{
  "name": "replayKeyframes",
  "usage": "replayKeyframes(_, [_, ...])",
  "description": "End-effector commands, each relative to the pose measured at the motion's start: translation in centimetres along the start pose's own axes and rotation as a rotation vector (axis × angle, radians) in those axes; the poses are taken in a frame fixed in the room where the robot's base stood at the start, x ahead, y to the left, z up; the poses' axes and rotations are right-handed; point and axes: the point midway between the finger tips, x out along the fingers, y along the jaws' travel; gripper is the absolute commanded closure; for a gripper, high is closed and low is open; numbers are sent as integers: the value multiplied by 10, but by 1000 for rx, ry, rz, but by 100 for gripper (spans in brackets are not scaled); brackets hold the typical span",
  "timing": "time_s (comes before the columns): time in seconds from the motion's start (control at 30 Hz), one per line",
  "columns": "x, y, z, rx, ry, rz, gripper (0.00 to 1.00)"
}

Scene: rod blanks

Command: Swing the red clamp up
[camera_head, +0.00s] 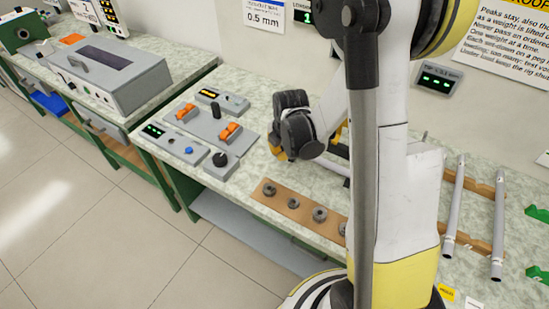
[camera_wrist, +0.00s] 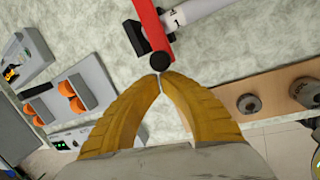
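The red clamp (camera_wrist: 148,22) shows at the top of the wrist view as a red bar with a round black knob (camera_wrist: 160,62) at its near end. A grey-white cylinder with a dark band and lettering (camera_wrist: 195,12) lies beside it. My gripper (camera_wrist: 160,76) has its yellow fingers together at the tips, just short of the knob. I cannot tell whether they touch it; nothing shows between them. In the head view my gripper (camera_head: 280,153) is over the bench, partly hidden by my wrist, and the clamp is hidden behind my arm.
A grey panel with orange switches (camera_head: 210,128) and a small grey box with a black knob (camera_head: 221,163) are left of my gripper. A wooden strip with several round weights (camera_head: 296,203) lies along the front. Two pale tubes (camera_head: 498,225) lie on racks at right.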

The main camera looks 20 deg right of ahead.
Motion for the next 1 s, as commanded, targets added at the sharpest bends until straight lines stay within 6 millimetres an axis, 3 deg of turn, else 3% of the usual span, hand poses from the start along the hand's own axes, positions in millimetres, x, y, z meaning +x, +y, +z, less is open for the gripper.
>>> replayKeyframes(1.0, [-14, 3, 12, 20, 79, -24, 100])
